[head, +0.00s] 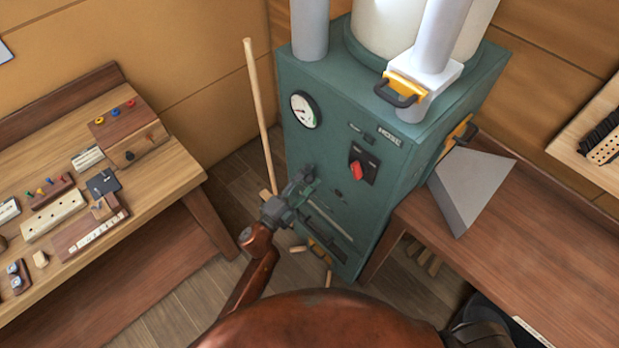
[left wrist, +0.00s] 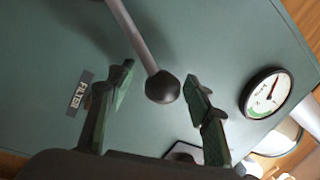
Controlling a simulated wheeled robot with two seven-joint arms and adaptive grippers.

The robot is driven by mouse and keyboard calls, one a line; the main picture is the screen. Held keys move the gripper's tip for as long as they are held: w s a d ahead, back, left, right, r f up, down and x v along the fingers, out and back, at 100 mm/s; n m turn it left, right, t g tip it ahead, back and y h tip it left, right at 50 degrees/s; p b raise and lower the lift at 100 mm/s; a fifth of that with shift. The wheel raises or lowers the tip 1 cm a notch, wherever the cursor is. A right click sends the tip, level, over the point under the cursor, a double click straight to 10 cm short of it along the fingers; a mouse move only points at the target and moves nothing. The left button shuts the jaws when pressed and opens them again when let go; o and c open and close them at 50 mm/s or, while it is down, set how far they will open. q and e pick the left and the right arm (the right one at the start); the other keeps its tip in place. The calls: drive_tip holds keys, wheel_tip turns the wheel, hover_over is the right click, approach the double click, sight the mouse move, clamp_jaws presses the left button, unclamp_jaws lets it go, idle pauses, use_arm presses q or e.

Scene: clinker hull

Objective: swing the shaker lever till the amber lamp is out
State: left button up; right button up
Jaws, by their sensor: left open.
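The shaker lever is a grey rod with a black ball knob (left wrist: 163,87) in the left wrist view. The knob lies between the fingertips of my left gripper (left wrist: 159,74), which is open, with a gap on each side. In the head view my left gripper (head: 302,184) is at the left part of the green cabinet's front (head: 325,150) and hides the knob. I cannot make out a lit amber lamp in either view. My right gripper is not in view.
A round gauge (head: 303,110) and red switch (head: 357,171) are on the cabinet front. A wooden pole (head: 259,110) leans left of it. A workbench with small parts (head: 165,180) stands left. A grey hopper-like piece (head: 468,185) sits on the right bench (head: 500,265).

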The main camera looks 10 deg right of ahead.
use_arm(q)
drive_tip(key=shift+s+a, duration=0.1)
drive_tip(key=v, duration=1.1)
drive_tip(key=shift+s+a, duration=0.2)
drive_tip(key=shift+a, duration=0.05)
drive_tip(key=shift+f, duration=0.1)
